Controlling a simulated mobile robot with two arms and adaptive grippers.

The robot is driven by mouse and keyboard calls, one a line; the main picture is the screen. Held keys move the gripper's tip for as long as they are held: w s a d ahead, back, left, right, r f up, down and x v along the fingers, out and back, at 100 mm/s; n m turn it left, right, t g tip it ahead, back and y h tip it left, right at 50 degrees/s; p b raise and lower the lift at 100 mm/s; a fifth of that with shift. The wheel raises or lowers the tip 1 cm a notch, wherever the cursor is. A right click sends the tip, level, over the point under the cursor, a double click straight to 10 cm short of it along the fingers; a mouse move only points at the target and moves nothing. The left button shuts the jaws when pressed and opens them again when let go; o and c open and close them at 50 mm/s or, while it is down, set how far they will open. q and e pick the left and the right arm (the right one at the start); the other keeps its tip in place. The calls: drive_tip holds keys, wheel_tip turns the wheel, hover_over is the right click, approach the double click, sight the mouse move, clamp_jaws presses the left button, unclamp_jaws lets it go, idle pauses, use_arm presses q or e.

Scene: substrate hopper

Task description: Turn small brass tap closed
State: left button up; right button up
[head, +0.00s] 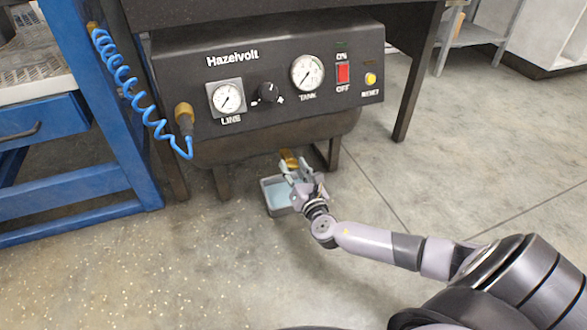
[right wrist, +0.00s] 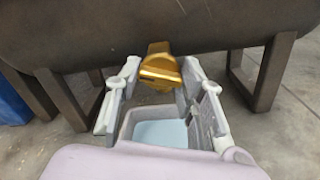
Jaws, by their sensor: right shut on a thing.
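The small brass tap (head: 289,158) hangs under the dark tank of the Hazelvolt unit. It also shows in the right wrist view (right wrist: 160,66), as a gold-coloured block below the tank. My right gripper (head: 294,169) reaches up to it from the front, with a finger on each side, and is shut on the tap. In the right wrist view the fingers (right wrist: 160,75) partly hide the tap's sides. The exact angle of the tap is hard to tell. My left gripper is not in view.
A small grey tray (head: 267,197) with pale blue liquid stands on the floor just below the tap. Dark tank legs (head: 222,183) flank the spot. The control panel (head: 270,75) is above. A coiled blue hose (head: 125,80) hangs at left. The floor at right is clear.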

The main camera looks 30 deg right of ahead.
drive_tip(key=shift+m, duration=6.9)
drive_tip(key=o, duration=1.2)
drive_tip(key=shift+c, duration=0.2)
drive_tip(key=v, duration=1.2)
drive_tip(key=shift+f, duration=0.1)
